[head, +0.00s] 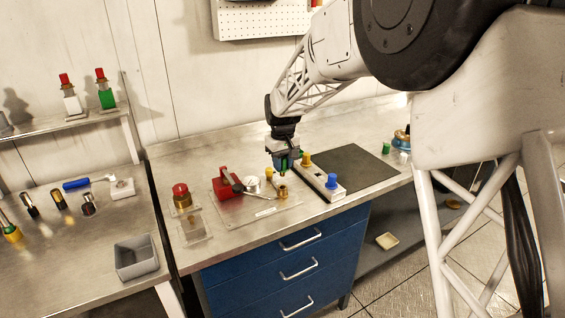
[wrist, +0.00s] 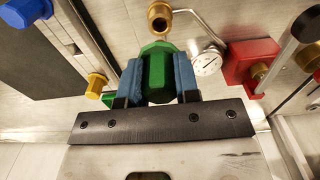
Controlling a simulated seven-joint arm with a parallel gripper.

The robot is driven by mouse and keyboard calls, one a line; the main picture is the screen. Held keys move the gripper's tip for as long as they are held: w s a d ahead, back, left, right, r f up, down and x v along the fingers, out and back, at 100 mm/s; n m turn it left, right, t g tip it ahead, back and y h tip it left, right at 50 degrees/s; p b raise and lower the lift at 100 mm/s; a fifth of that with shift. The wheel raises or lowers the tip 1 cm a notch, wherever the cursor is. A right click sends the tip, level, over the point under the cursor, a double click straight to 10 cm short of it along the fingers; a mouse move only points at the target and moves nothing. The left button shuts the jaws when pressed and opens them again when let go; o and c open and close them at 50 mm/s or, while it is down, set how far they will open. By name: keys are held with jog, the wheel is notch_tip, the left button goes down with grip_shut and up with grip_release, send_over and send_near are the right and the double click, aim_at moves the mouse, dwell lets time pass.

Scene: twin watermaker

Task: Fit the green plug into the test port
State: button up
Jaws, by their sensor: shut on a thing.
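The green plug (wrist: 155,75) is between the blue finger pads of my gripper (wrist: 157,82), which is shut on it. In the head view, my gripper (head: 285,166) hangs over the back of the metal fixture plate, and the plug is mostly hidden there. A round brass port with an open mouth (wrist: 160,13), which looks like the test port, lies just beyond the plug in the wrist view. In the head view this brass fitting (head: 283,191) stands at the plate's right side. The plug appears apart from it.
A red valve body (head: 226,182) and a white gauge (wrist: 206,62) sit beside the brass port. A pale rack with a yellow plug (head: 305,160) and a blue plug (head: 332,181) stands close on the right. A dark mat (head: 355,168) lies beyond the rack.

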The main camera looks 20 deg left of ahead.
jog(key=shift+f, duration=0.2)
jog(key=shift+c, duration=0.2)
jog(key=shift+f, duration=1.45)
jog(key=shift+f, duration=1.8)
dwell(1.2)
jog(key=o, duration=1)
jog(key=shift+o, duration=0.2)
jog(key=shift+r, duration=3.9)
